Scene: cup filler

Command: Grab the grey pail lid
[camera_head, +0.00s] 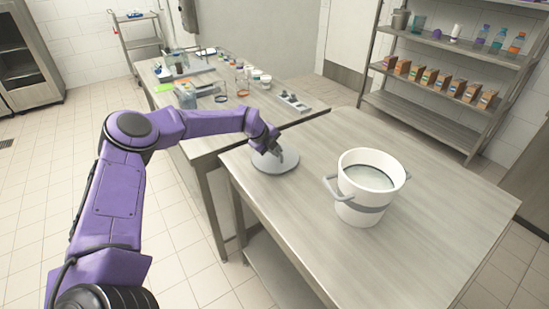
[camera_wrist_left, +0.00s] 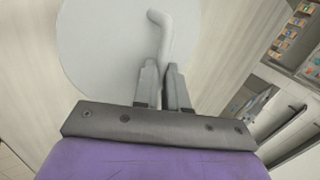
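The grey pail lid (camera_head: 262,165) is a flat round disc lying on the near steel table, left of the white pail (camera_head: 368,185). In the left wrist view the lid (camera_wrist_left: 100,50) fills the upper left, with its bar handle (camera_wrist_left: 166,35) running down between my fingers. My left gripper (camera_head: 279,156) is at the lid from above. In the left wrist view the left gripper (camera_wrist_left: 164,76) has its fingers close together on either side of the handle, with little gap, and appears shut on it. The fingers partly hide the handle's near end. My right gripper is not in view.
The pail stands open with side handles, to the lid's right. A second table (camera_head: 210,133) behind holds cups, jars and small trays. A shelf (camera_head: 440,120) with boxes and bottles stands at the back right. The near table's front and right are clear.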

